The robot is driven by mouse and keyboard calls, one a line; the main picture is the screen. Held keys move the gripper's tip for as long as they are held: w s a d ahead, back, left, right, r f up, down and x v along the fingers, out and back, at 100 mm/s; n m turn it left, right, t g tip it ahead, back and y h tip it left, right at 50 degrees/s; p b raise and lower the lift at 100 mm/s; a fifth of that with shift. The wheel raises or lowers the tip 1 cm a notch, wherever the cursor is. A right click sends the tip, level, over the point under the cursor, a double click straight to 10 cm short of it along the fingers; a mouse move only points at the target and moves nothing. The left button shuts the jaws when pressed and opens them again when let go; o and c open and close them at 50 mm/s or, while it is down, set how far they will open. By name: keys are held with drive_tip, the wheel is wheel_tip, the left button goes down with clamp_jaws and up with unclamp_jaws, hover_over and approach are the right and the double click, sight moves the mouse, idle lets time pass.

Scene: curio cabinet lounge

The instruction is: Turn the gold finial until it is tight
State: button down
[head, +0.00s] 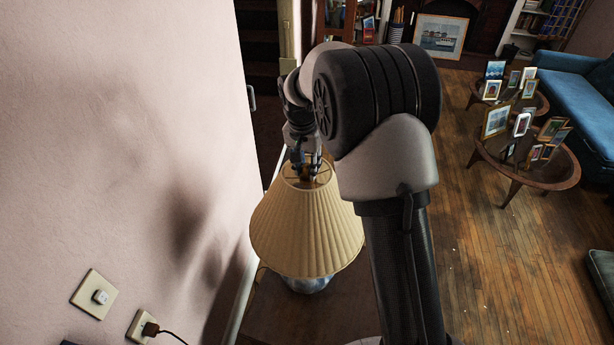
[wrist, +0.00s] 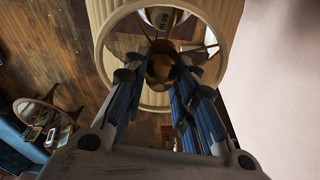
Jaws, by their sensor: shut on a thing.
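The gold finial (wrist: 161,70) is at the top centre of the lamp, between my fingertips in the wrist view. My gripper (head: 306,174) points down into the top opening of the shade and is shut on the finial. It also shows in the wrist view (wrist: 160,74), a finger on each side of the finial. The cream pleated lampshade (head: 305,228) surrounds the finial, with thin spokes running to its rim. The lamp base (head: 307,284) shows below the shade. The finial's threads are hidden.
The lamp stands on a dark wooden table (head: 288,322) close to the pale wall (head: 150,150), which has a switch (head: 94,295) and a plugged-in outlet (head: 143,326). Round tables (head: 530,168) with picture frames and a blue sofa (head: 575,95) are at right. Wooden floor (head: 490,260) is clear.

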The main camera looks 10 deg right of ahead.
drive_tip(key=m, duration=0.5)
drive_tip(key=shift+m+g+h, duration=0.3)
drive_tip(key=m, duration=0.4)
drive_tip(key=shift+m+g, duration=0.4)
drive_tip(key=c, duration=1.4)
unclamp_jaws()
drive_tip(key=shift+c, duration=0.2)
